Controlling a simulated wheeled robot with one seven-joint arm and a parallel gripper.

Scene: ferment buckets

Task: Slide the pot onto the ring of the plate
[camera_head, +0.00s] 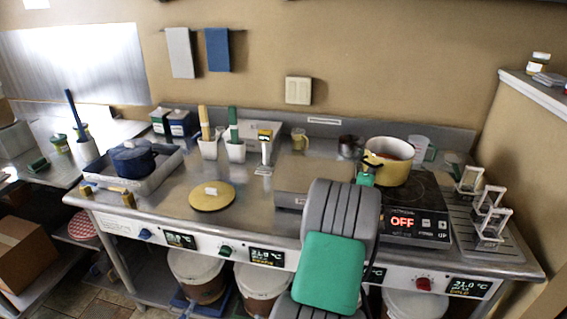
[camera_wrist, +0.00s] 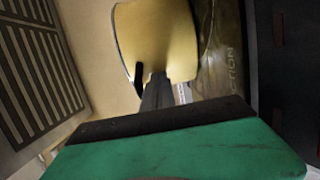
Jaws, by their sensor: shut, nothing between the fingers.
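The plate's display reads OFF. My gripper (camera_head: 371,162) is at the pot's left front side, with its fingers shut and empty. In the wrist view the dark fingers (camera_wrist: 157,88) point at the yellow pot wall (camera_wrist: 155,35), close to or touching it; I cannot tell which. My arm hides the plate's left front.
A grey flat-topped unit (camera_head: 300,178) stands left of the plate. A dark metal cup (camera_head: 349,147) and a clear measuring jug (camera_head: 418,146) stand behind. A rack with upright frames (camera_head: 490,215) stands right.

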